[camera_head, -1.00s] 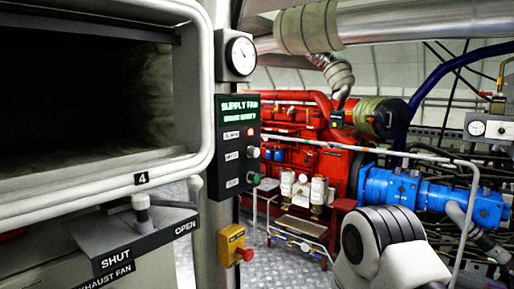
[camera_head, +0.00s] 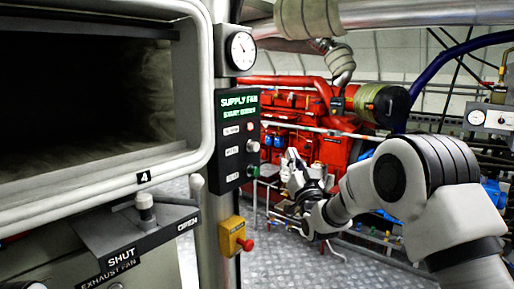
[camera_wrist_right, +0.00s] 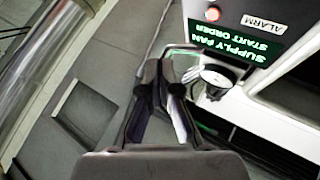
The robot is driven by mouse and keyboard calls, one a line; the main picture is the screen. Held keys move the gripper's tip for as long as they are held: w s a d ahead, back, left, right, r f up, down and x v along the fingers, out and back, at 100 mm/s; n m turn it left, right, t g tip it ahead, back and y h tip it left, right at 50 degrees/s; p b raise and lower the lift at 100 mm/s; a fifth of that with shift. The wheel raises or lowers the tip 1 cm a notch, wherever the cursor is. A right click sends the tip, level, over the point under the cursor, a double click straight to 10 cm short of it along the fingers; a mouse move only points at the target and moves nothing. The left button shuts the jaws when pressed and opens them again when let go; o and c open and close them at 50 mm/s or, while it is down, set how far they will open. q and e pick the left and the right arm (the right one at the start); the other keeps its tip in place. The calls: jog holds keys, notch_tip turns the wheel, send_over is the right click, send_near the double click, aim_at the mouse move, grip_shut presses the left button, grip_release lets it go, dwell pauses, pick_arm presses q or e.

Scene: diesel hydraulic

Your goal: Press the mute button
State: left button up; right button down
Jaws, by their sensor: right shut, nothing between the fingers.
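The black control panel (camera_head: 236,140) hangs on the grey post, with a lit green "SUPPLY FAN" display (camera_head: 239,106). Below the display are a red alarm lamp (camera_head: 250,126), a pale button in the middle row (camera_head: 252,146), whose label is too blurred to read surely as mute, and a green button (camera_head: 253,171) at the bottom. My right gripper (camera_head: 291,158) is shut and empty, to the right of the panel and apart from it. In the right wrist view its fingers (camera_wrist_right: 165,72) show beside the display (camera_wrist_right: 238,42) and alarm lamp (camera_wrist_right: 212,14); the middle button is out of frame. My left gripper is not in view.
A round gauge (camera_head: 241,51) sits above the panel, and a yellow box with a red knob (camera_head: 247,245) below it. An open hatch (camera_head: 90,100) and a lever (camera_head: 145,208) lie to the left. A red engine (camera_head: 300,100) stands behind.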

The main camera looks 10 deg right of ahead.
aim_at(254, 147)
jog(key=shift+w, duration=0.1)
jog(key=w+a+p, duration=0.2)
jog(key=w+a, duration=0.3)
jog(key=w, duration=0.1)
jog(key=shift+w+a, duration=0.2)
jog(key=shift+w, duration=0.2)
dwell(1.2)
jog(key=shift+w+a+b, duration=0.3)
